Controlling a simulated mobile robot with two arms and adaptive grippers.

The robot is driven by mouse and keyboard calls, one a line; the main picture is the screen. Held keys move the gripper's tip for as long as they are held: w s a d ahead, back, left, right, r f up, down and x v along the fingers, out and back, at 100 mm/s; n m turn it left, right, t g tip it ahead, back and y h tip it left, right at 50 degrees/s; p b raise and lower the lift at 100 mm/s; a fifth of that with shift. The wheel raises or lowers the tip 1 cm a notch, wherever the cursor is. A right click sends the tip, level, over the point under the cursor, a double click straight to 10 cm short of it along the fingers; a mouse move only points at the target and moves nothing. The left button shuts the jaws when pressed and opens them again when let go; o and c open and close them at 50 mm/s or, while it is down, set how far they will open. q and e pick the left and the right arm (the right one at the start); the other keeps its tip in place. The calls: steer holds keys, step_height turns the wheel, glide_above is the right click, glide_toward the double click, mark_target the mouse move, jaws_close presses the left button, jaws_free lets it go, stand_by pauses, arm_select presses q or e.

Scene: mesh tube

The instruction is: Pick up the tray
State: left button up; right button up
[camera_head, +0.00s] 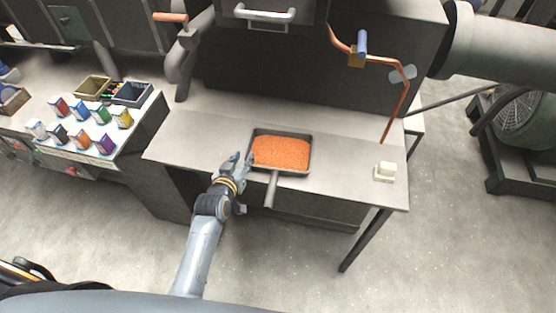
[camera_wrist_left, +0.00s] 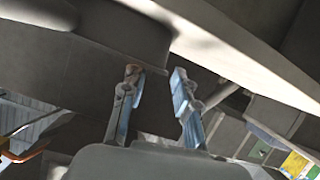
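The tray (camera_head: 310,156) is a dark, shallow rectangular pan filled with orange granules (camera_head: 281,152). It rests on the grey metal table, and its grey handle (camera_head: 272,188) sticks out past the table's front edge. My left gripper (camera_head: 243,161) is at the tray's left side, close to its rim; I cannot tell whether it touches. In the left wrist view, the two fingers of this gripper (camera_wrist_left: 156,76) stand apart with nothing clearly between them. Grey surfaces fill much of that view, and I cannot make out the tray there. My right gripper is not in view.
A small pale block-like object (camera_head: 385,171) sits at the table's right (camera_head: 350,165). A large dark machine (camera_head: 300,70) with a copper pipe (camera_head: 402,105) stands behind. A side bench at left holds several colored boxes (camera_head: 82,137) and bins (camera_head: 131,94). The tabletop left of the tray is clear.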

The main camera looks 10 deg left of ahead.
mark_target(247, 150)
arm_select(q)
steer(key=x, duration=0.4)
steer(key=shift+w+f, duration=0.15)
steer(key=shift+w, duration=0.25)
steer(key=shift+c, duration=0.2)
jaws_close()
